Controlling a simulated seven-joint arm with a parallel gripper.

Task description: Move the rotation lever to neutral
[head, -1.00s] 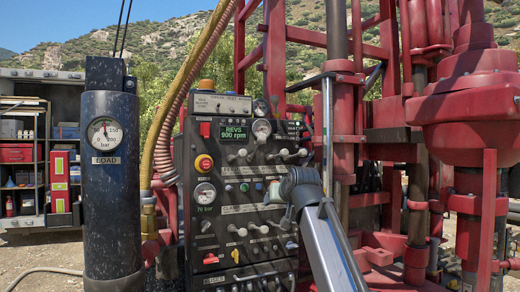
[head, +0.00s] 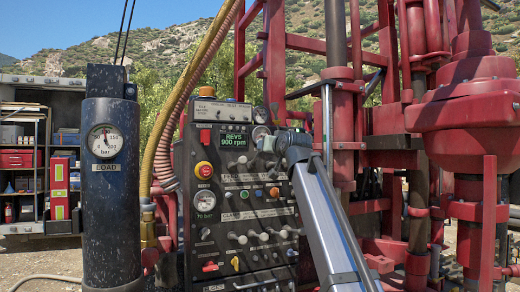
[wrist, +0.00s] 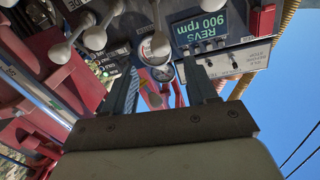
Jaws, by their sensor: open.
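The dark control panel (head: 245,200) stands in the middle of the head view, with rows of pale-knobbed levers. My gripper (head: 270,145) is at the upper lever row, just right of the green REVS display (head: 235,140). My arm hides the right part of that row. In the wrist view my gripper (wrist: 159,62) is open, its two fingers apart, with no lever clearly held between them. Pale lever knobs (wrist: 60,53) and (wrist: 95,38) lie left of the fingers, close by. The lever labels are too small to read, so I cannot tell which is the rotation lever.
A lower row of levers (head: 264,237) and a red stop button (head: 203,170) are on the panel. A dark cylinder with a load gauge (head: 105,141) stands left. Red rig framework (head: 345,120) stands close on the right. Hoses (head: 170,130) run along the panel's left edge.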

